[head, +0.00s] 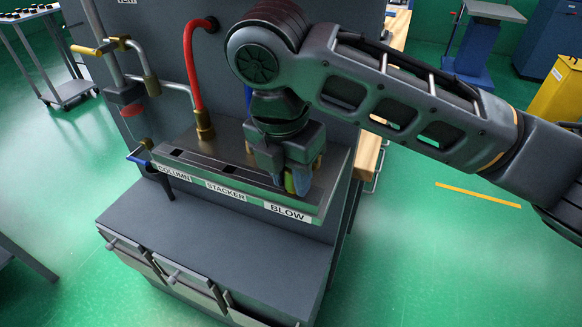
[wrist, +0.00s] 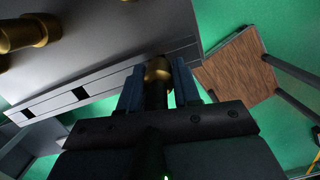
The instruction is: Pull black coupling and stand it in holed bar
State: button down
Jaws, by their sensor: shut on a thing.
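My gripper (head: 296,178) is over the right end of the holed bar (head: 240,187), above the label BLOW. In the wrist view its two blue fingers are shut on a black coupling (wrist: 157,97) with a brass-coloured end (wrist: 158,70). In the head view the gripper hides most of the coupling. The bar has dark square holes near COLUMN and STACKER; the holes also show along the bar in the wrist view (wrist: 110,80). The right end is covered by my gripper. I cannot tell whether the coupling is in a hole or just above the bar.
A red hose (head: 188,62) ends in a brass fitting (head: 203,122) behind the bar. A grey pipe (head: 176,88) and a blue-handled part (head: 138,157) are at left. A grey ledge (head: 210,235) with drawers lies below. A wooden surface (head: 369,152) stands at right.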

jog(key=shift+f, duration=0.35)
jog(key=c, duration=0.7)
grip_release()
